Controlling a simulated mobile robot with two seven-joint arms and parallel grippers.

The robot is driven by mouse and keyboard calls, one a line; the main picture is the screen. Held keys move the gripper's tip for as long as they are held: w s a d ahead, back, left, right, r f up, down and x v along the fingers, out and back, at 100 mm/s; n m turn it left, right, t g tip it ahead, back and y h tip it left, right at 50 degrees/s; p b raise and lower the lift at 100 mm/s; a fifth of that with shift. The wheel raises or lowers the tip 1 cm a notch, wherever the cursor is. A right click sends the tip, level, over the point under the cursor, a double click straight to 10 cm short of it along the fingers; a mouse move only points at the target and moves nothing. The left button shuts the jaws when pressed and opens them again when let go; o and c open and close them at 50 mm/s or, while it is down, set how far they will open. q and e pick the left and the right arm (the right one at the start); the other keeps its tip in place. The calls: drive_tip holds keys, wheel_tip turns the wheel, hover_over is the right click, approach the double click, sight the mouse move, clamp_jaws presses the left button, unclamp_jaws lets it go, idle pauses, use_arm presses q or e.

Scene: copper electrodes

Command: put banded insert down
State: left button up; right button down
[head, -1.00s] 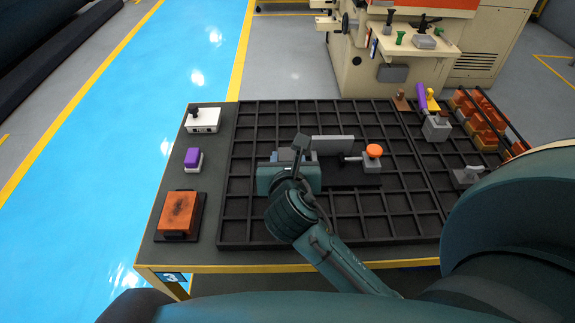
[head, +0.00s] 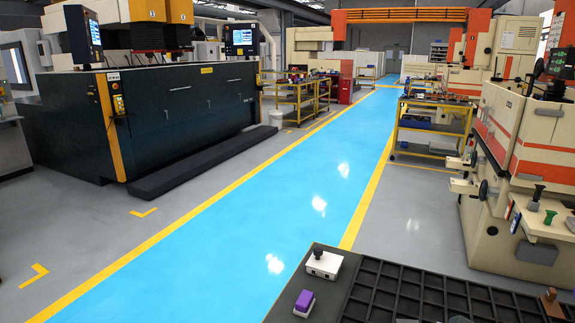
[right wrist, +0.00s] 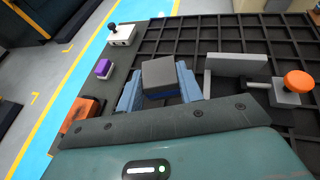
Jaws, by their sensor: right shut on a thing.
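In the right wrist view a grey block with a dark blue lower face, which looks like the banded insert (right wrist: 159,75), sits between the two blue fingers of my right gripper (right wrist: 160,90). The gripper is shut on it, above the black gridded tray (right wrist: 180,42) on the table. How far the block's underside is from the tray is hidden.
A white box with a black knob (right wrist: 121,34), a purple-topped block (right wrist: 103,68) and an orange-brown block (right wrist: 82,113) stand left of the tray. A grey plate (right wrist: 236,65) and an orange-knobbed fixture (right wrist: 297,82) are right of the insert. A blue walkway (head: 290,200) runs beside the table.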

drive_tip(key=shift+s+a+f+n+y, duration=0.15)
drive_tip(key=shift+s+a+n+y, duration=0.15)
drive_tip(key=shift+s+n+y, duration=0.2)
drive_tip(key=shift+s+a+f+n+y, duration=0.15)
drive_tip(key=shift+s+a+n+y, duration=0.1)
drive_tip(key=shift+s+n+y, duration=0.25)
drive_tip(key=shift+s+f, duration=0.1)
